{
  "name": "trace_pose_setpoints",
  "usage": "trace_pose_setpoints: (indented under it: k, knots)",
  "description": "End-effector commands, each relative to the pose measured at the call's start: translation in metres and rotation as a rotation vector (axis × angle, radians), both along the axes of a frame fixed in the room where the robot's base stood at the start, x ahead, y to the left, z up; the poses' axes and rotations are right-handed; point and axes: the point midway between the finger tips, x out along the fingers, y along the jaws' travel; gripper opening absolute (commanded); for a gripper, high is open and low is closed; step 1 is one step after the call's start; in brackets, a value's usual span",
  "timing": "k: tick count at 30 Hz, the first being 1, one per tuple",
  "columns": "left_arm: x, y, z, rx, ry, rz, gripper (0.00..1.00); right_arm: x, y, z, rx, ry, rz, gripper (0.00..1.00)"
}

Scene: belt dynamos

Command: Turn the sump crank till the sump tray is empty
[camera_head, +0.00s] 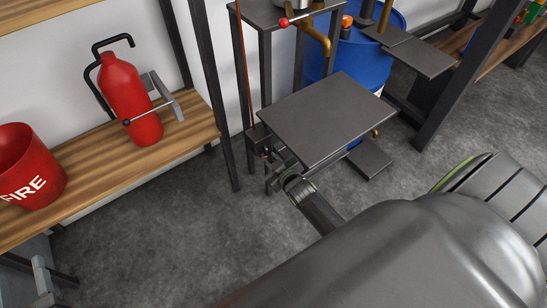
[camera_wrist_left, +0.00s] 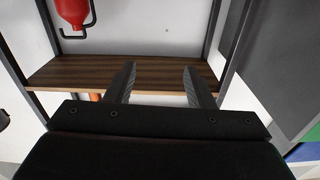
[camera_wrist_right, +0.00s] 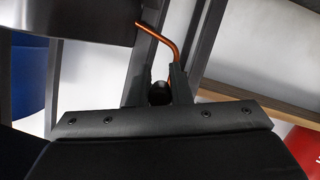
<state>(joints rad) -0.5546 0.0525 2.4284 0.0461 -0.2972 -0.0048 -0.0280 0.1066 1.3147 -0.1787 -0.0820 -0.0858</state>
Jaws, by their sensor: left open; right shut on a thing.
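My right gripper (camera_head: 276,168) is low at the left edge of a dark square plate (camera_head: 325,118). In the right wrist view, the right gripper (camera_wrist_right: 160,85) is shut around a dark round piece (camera_wrist_right: 158,95), probably the crank's handle, which the fingers mostly hide. A bent copper-coloured rod (camera_wrist_right: 162,42) runs down behind the right finger. In the head view, a small black box (camera_head: 258,137) sits just above the gripper. I cannot tell which plate is the sump tray, or whether it holds liquid. My left gripper (camera_wrist_left: 162,85) is open and empty in front of a wooden shelf.
A red extinguisher (camera_head: 128,95) and a red fire bucket (camera_head: 28,165) stand on the wooden shelf (camera_head: 190,122) at left. A blue drum (camera_head: 358,65) and brass pipe (camera_head: 318,38) stand behind the plate. A small low plate (camera_head: 370,158) lies right. The floor at lower left is largely clear.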

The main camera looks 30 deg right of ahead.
Motion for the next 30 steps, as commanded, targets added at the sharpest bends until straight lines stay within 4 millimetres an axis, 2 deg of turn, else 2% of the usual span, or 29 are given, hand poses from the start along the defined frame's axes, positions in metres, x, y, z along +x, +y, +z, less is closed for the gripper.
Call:
trace_pose_setpoints:
  k: [8,15,21,30]
  knots:
    - [-0.021,-0.002,-0.076,-0.092,0.418,0.001,0.48,0.001,0.003,0.002,0.035,0.004,0.001,0.0]
    - [-0.064,-0.011,-0.133,-0.171,0.772,-0.012,0.48,0.001,0.004,0.003,0.062,0.005,0.0,0.0]
    - [-0.103,-0.02,-0.162,-0.22,1.007,-0.027,0.48,0.0,0.005,0.002,0.079,0.005,-0.003,0.0]
    - [-0.141,-0.029,-0.18,-0.263,1.208,-0.046,0.48,0.0,0.005,0.002,0.094,0.004,-0.006,0.0]
